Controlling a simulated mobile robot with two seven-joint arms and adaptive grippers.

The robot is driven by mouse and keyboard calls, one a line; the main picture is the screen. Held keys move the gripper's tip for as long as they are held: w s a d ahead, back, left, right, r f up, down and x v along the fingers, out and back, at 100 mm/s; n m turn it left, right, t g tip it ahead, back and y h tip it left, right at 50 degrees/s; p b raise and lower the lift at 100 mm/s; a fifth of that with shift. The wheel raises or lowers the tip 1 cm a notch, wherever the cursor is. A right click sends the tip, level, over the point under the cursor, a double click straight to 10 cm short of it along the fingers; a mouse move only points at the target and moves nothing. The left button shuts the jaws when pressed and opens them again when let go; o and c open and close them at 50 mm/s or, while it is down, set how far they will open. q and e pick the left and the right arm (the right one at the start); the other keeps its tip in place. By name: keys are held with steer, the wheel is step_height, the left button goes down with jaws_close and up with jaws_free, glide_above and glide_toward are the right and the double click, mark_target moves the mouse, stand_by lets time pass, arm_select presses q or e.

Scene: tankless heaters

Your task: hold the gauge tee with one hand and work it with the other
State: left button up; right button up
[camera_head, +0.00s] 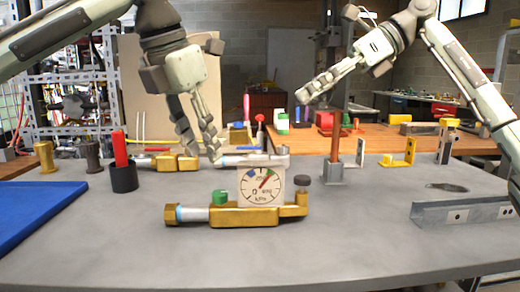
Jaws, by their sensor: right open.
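The gauge tee (232,217) lies on the grey table in front of me, a brass body with a white dial gauge (262,186) facing me. It has a green knob, a dark knob at its right and a hex end at its left. My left gripper (204,153) points down behind and left of the gauge, fingers apart, with nothing visible between them. It appears apart from the tee, though its exact depth is hard to judge. My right gripper (306,97) is open and empty, raised above and behind the tee to the right, fingers pointing left.
Another brass fitting (176,162) lies behind, near my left fingertips. A red rod stands in a black cup (124,178) at left, beside a blue tray (30,215). A copper rod in a grey block (333,172) and a metal channel (465,212) are at right. The front table is clear.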

mark_target(242, 189)
steer(key=s+a+f+n+h, duration=0.1)
steer(key=a+f+h, duration=0.1)
steer(key=a+f, duration=0.1)
steer(key=s+a+f+n+g+h, duration=0.1)
steer(key=s+a+f+h, duration=0.1)
steer(key=a+f, duration=0.1)
steer(key=s+a+f+n+g+h, duration=0.1)
steer(key=a+f+n, duration=0.1)
steer(key=a+f, duration=0.2)
steer(key=shift+s+a+f+h, duration=0.1)
steer(key=shift+s+a+h, duration=0.15)
steer(key=shift+h, duration=0.15)
steer(key=x, duration=0.8)
steer(key=shift+s+d+f, duration=0.1)
steer(key=shift+c, duration=0.4)
jaws_close()
